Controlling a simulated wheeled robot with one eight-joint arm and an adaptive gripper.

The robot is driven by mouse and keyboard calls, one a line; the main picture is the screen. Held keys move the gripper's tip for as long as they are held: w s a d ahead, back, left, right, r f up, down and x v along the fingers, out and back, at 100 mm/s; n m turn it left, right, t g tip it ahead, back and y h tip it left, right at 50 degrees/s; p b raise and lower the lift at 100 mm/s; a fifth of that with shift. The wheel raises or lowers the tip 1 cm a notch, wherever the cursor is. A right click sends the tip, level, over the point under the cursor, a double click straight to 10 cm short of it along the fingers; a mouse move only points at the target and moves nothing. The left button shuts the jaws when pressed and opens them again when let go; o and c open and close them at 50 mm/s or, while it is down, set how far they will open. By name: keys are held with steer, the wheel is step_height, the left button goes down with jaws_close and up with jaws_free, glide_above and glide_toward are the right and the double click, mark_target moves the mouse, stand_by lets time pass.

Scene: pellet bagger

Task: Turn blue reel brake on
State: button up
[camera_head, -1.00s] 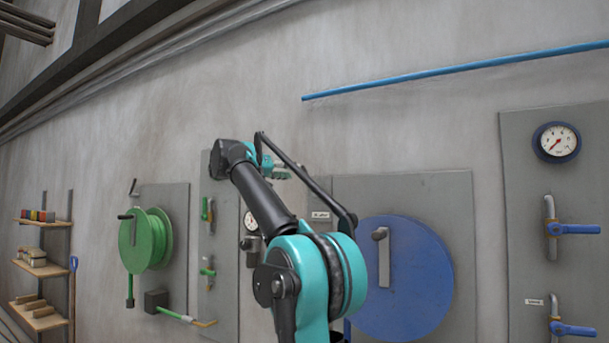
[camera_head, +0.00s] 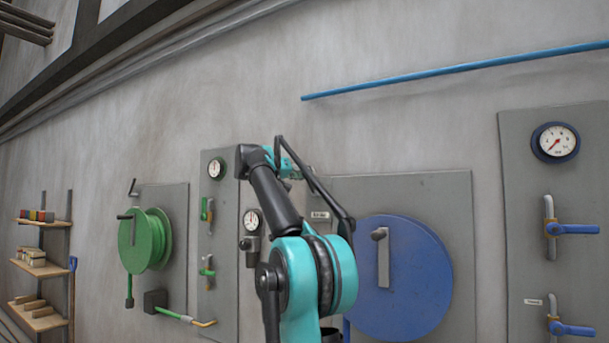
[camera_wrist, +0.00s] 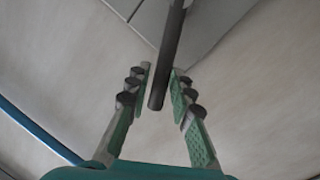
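The blue reel (camera_head: 405,280) is a large disc with a grey crank on its face, mounted on a grey panel on the wall. In the head view my gripper (camera_head: 295,174) is near the panel's upper left corner, partly hidden by my arm. In the wrist view my gripper (camera_wrist: 162,69) is open, with a dark bar (camera_wrist: 170,50) running between its fingers. The bar looks like a brake lever; a gap shows on both sides near its lower end. In the head view this lever is hidden behind my arm, so its setting cannot be told.
A green reel (camera_head: 145,240) with a similar lever (camera_head: 133,188) hangs to the left. Gauges and green valves sit on a narrow panel (camera_head: 225,290) between. Blue valves (camera_head: 575,229) are at right. A blue pipe (camera_head: 450,70) crosses the wall above.

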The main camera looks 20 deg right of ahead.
jaws_close()
steer(key=shift+s+d+r+m+y, duration=0.2)
steer(key=shift+s+d+m, duration=0.15)
steer(key=shift+m, duration=0.3)
steer(key=shift+s+d+r+m+y, duration=0.25)
steer(key=shift+s+m, duration=0.2)
steer(key=shift+m, duration=0.2)
steer(key=m, duration=0.1)
steer(key=s+d+m, duration=0.1)
steer(key=shift+s+d+r+m+y, duration=0.1)
steer(key=shift+s+m+y, duration=0.15)
steer(key=shift+s+m, duration=0.05)
steer(key=shift+s+d+f+m+t+y, duration=0.1)
steer(key=shift+s+d+f+m+y, duration=0.15)
steer(key=shift+s+d+m, duration=0.45)
steer(key=shift+s+d+f+m+t+y, duration=0.1)
steer(key=shift+s+d+f+m+y, duration=0.2)
steer(key=shift+m, duration=0.75)
steer(key=shift+s+d+f+m+t+y, duration=0.15)
steer(key=shift+s+d+m, duration=0.15)
steer(key=shift+s+m, duration=0.45)
steer(key=shift+w, duration=0.1)
steer(key=shift+o, duration=2)
jaws_free()
steer(key=shift+r, duration=0.1)
